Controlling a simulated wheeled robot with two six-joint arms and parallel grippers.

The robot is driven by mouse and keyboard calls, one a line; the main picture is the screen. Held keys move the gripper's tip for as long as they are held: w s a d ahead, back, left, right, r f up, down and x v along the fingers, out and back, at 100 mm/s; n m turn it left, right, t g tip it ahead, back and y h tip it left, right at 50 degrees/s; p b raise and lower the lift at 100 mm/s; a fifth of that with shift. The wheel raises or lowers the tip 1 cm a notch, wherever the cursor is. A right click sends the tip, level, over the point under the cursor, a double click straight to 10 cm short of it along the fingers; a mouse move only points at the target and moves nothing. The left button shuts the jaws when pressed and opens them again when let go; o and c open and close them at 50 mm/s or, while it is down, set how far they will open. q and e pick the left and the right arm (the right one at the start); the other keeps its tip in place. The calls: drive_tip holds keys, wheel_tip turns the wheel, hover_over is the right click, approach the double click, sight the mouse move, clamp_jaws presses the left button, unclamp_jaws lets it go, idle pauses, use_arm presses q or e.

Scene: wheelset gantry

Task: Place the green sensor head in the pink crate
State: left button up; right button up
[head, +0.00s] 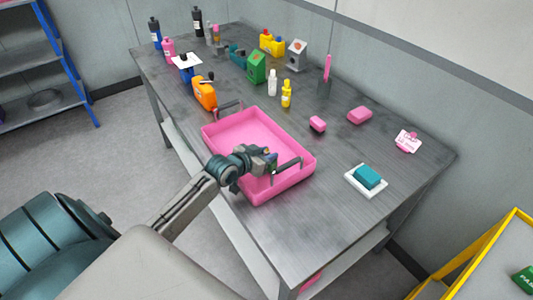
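The green sensor head (256,67), a green block with a sloped top, stands upright toward the back of the grey table. The pink crate (213,142) is an open, shallow box near the table's front edge, with a dark handle at each end. Its visible inside looks empty. My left gripper (272,159) is over the crate's near side, close to the near handle (288,166), and well away from the green sensor head. Its fingers are small and partly hidden, so I cannot tell their opening or whether they touch the handle. My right gripper is out of view.
A grey block (297,55), yellow block (272,43), white bottle (272,82) and yellow bottle (286,94) stand around the green sensor head. An orange tool (204,93) stands behind the crate. A teal sponge (368,176) lies right. The table's near right corner is clear.

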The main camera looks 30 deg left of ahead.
use_arm(q)
drive_tip(key=shift+o, duration=0.9)
drive_tip(key=shift+r, duration=0.1)
drive_tip(key=shift+s+r, duration=0.1)
drive_tip(key=v, duration=1.2)
